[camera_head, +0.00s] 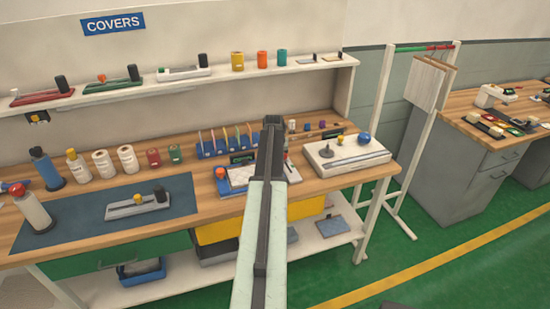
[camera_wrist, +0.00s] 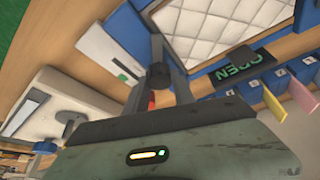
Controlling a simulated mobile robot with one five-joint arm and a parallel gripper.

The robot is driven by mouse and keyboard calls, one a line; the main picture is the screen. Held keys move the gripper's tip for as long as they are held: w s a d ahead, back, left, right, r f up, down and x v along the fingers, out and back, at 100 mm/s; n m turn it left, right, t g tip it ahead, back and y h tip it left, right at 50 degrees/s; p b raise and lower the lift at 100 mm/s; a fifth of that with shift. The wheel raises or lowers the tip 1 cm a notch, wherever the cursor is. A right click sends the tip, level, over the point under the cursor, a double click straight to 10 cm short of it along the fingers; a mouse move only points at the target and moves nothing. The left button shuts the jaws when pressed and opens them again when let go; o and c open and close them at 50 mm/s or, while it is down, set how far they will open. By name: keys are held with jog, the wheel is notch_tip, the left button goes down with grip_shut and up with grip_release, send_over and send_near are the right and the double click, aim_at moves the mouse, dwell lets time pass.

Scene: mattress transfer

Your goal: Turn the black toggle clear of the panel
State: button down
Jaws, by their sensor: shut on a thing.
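In the wrist view my gripper (camera_wrist: 158,62) is shut on a dark round-ended piece (camera_wrist: 158,76), which looks like the black toggle. A small red part shows just beside it. The panel (camera_wrist: 225,30) is white and quilted, set in a blue frame, just beyond and to the right of the fingers. In the head view the panel (camera_head: 238,177) lies on the wooden bench, partly behind my arm. My arm hides the toggle there, and my fingertips cannot be made out. I cannot tell whether the toggle still overlaps the panel edge.
A dark sign reading OPEN (camera_wrist: 246,71) and a blue rack with coloured tabs (camera_wrist: 272,104) stand close by. A white box with a grey knob (camera_head: 345,156) sits to the right on the bench. A shelf (camera_head: 200,77) runs above. The blue mat (camera_head: 80,222) lies left.

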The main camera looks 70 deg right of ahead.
jog(key=n+t, duration=0.1)
jog(key=n, duration=0.2)
jog(key=n+t+y, duration=0.1)
jog(key=n, duration=0.2)
jog(key=shift+s+n+y, duration=0.1)
jog(key=shift+n+y, duration=0.2)
dwell(0.3)
jog(key=c, duration=1.1)
grip_release()
jog(key=shift+o, duration=0.2)
jog(key=shift+s+r+p, duration=0.1)
jog(key=shift+r+p, duration=0.2)
jog(key=p+v, duration=0.6)
jog(key=v, duration=0.1)
jog(key=shift+p, duration=0.3)
